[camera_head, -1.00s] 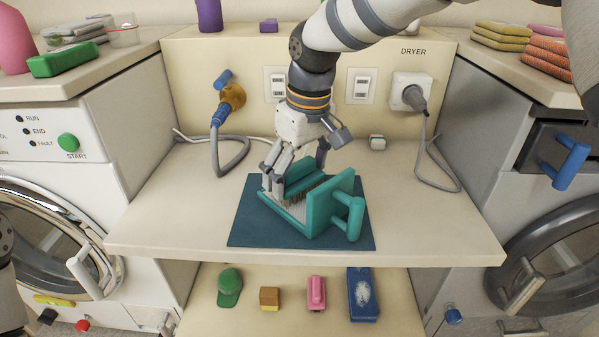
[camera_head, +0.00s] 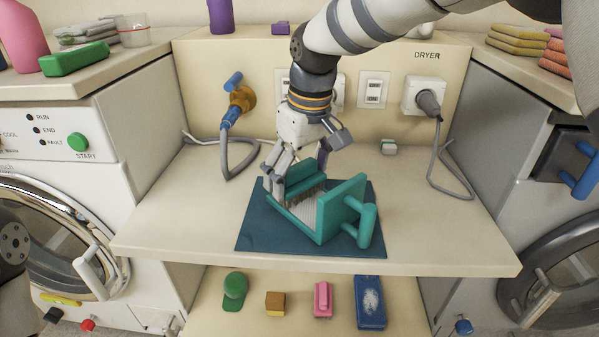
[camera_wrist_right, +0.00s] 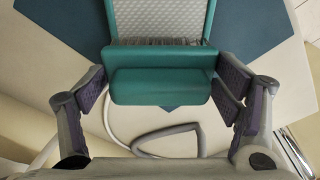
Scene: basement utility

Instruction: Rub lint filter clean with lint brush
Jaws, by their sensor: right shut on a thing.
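The lint filter (camera_head: 342,208) is a teal frame with a pale mesh, an upright end panel and a bar handle on its right side. It lies on a dark blue mat (camera_head: 255,238) on the counter. The lint brush (camera_head: 304,174) is a teal block with bristles underneath, at the filter's left end. My right gripper (camera_head: 286,184) is shut on the brush. In the right wrist view the brush (camera_wrist_right: 163,86) sits between the two fingers, its bristles at the mesh (camera_wrist_right: 165,18); I cannot tell how firmly they touch. My left gripper is out of view.
A small shelf below holds a green cap-shaped item (camera_head: 235,287), a tan block (camera_head: 275,303), a pink item (camera_head: 323,299) and a blue item (camera_head: 370,301). Cables and plugs (camera_head: 428,102) hang at the back wall. Machines stand on both sides.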

